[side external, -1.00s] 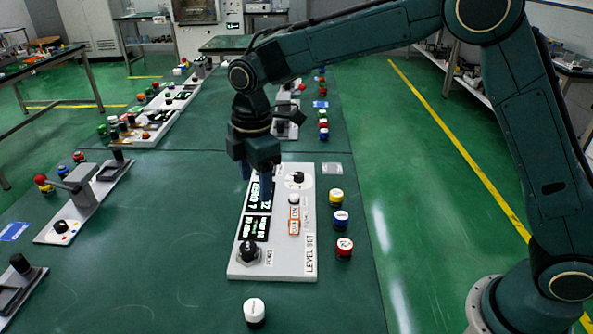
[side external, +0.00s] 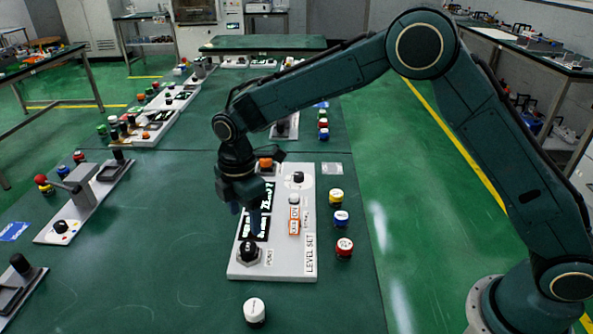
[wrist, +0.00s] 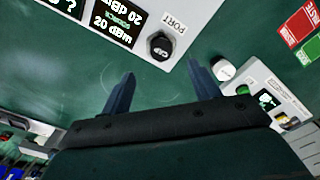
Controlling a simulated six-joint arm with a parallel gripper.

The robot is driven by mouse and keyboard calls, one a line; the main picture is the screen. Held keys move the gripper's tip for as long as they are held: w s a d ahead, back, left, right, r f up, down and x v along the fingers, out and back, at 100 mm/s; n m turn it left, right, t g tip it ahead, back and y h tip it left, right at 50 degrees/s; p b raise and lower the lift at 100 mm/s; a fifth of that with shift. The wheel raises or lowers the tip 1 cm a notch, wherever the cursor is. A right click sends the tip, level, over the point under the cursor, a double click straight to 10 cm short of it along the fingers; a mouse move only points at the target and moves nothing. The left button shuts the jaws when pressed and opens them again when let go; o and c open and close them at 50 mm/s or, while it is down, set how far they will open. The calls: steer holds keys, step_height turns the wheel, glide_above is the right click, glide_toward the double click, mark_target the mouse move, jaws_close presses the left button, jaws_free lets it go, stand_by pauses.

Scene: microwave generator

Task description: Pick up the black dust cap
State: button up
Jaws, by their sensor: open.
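The black dust cap (side external: 248,248) sits on the port at the near left corner of the white generator panel (side external: 287,271). In the wrist view the cap (wrist: 160,46) shows white lettering on its top, beside the word PORT. My gripper (side external: 246,216) is above the panel's left edge, over the display area and a little behind the cap. In the wrist view its two blue fingers (wrist: 160,92) are spread apart with nothing between them, and the cap shows beyond their tips. The gripper hides part of the displays.
A white-topped cap (side external: 254,311) stands on the green table in front of the panel. Yellow, blue and red caps (side external: 341,218) line its right side. Another panel with a lever (side external: 80,195) lies at left. The table between is clear.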

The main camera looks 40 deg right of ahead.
mark_target(248, 246)
steer(key=shift+f, duration=1.85)
steer(key=shift+s+a+f, duration=0.1)
steer(key=shift+a+f, duration=0.05)
steer(key=shift+f, duration=2.45)
steer(key=c, duration=1.1)
steer(key=shift+o, duration=0.2)
steer(key=shift+r, duration=0.2)
step_height(248, 246, up, 20)
steer(key=shift+f, duration=0.15)
